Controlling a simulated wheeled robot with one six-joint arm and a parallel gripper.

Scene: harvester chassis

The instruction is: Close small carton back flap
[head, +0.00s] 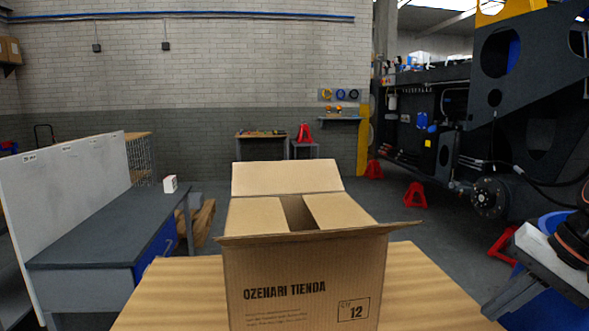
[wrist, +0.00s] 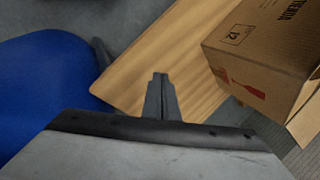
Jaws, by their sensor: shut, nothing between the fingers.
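The small carton (head: 300,285) stands on a wooden table in the head view, with "OZEHARI TIENDA" on its near face. Its back flap (head: 286,177) stands up at the far side, open. The left side flap (head: 256,215) and right side flap (head: 339,211) are folded inward, with a dark gap between them. The front flap (head: 320,234) sticks out toward me at the near edge. In the wrist view the carton (wrist: 262,62) is at the upper right. My gripper (wrist: 160,76) is shut and empty, beside and apart from the carton. It is not in the head view.
The wooden tabletop (head: 430,290) is clear around the carton. A grey workbench (head: 110,225) with a white panel stands at the left. Dark machinery and red stands (head: 415,195) are at the right. A blue object (wrist: 50,90) is at the wrist view's left.

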